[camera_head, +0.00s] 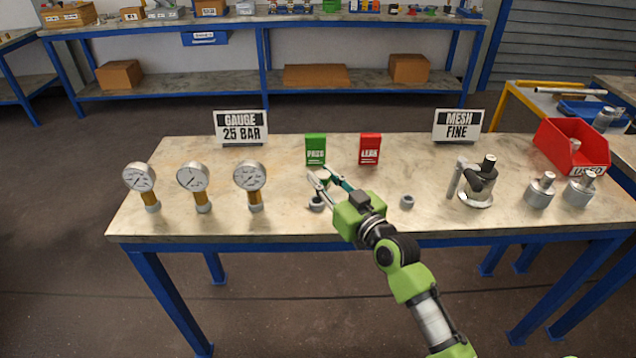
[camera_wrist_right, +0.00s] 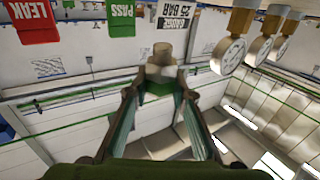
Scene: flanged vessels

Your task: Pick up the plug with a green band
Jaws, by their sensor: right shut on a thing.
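My right gripper (camera_head: 322,190) reaches over the middle of the table and is shut. In the right wrist view its fingertips (camera_wrist_right: 158,92) close on a plug (camera_wrist_right: 163,64) with a pale, stepped body. A green band shows on the plug between the fingertips. In the head view a small grey piece (camera_head: 317,204) shows at the fingertips; the band cannot be made out there. A similar small grey piece (camera_head: 407,202) stands to the right, apart from the gripper. My left gripper is not in view.
Three gauges (camera_head: 193,180) stand at left. A green PASS block (camera_head: 315,149) and red LEAK block (camera_head: 370,149) stand behind the gripper. A flanged vessel (camera_head: 476,196), two metal pieces (camera_head: 540,190) and a red bin (camera_head: 556,147) are at right. The table's front middle is clear.

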